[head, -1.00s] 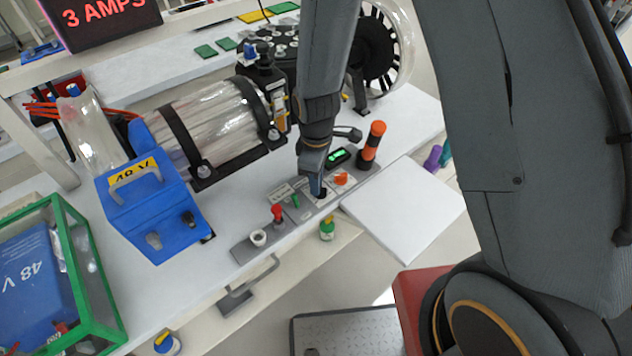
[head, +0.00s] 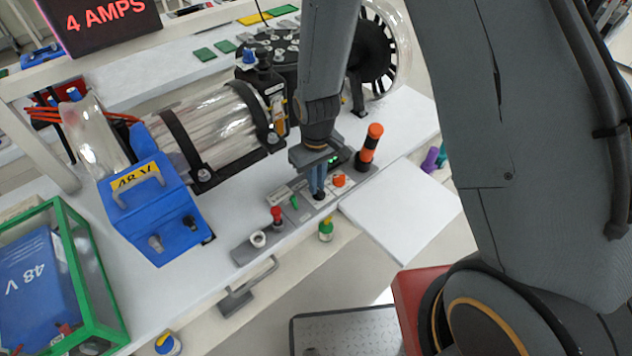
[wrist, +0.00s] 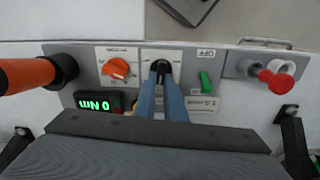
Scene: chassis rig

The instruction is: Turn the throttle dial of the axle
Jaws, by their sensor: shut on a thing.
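My gripper (head: 318,190) points down over the grey control panel on the bench. In the wrist view my gripper (wrist: 161,75) has its blue fingers shut on a black dial (wrist: 160,66), which sits on a white label plate between an orange knob and a green switch. The dial is mostly covered by the fingertips; its base (head: 319,196) shows small in the head view. Any writing that names the dial is too small or hidden to read. A dark display (head: 67,21) at the back left reads "4 AMPS" in red.
On the panel, an orange knob (wrist: 118,68), a green switch (wrist: 206,82), a red button (wrist: 277,80) and an orange-black handle (head: 370,147) stand close by. A small display (wrist: 99,103) reads "0 N·m". A blue 48 V box (head: 160,215) stands left.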

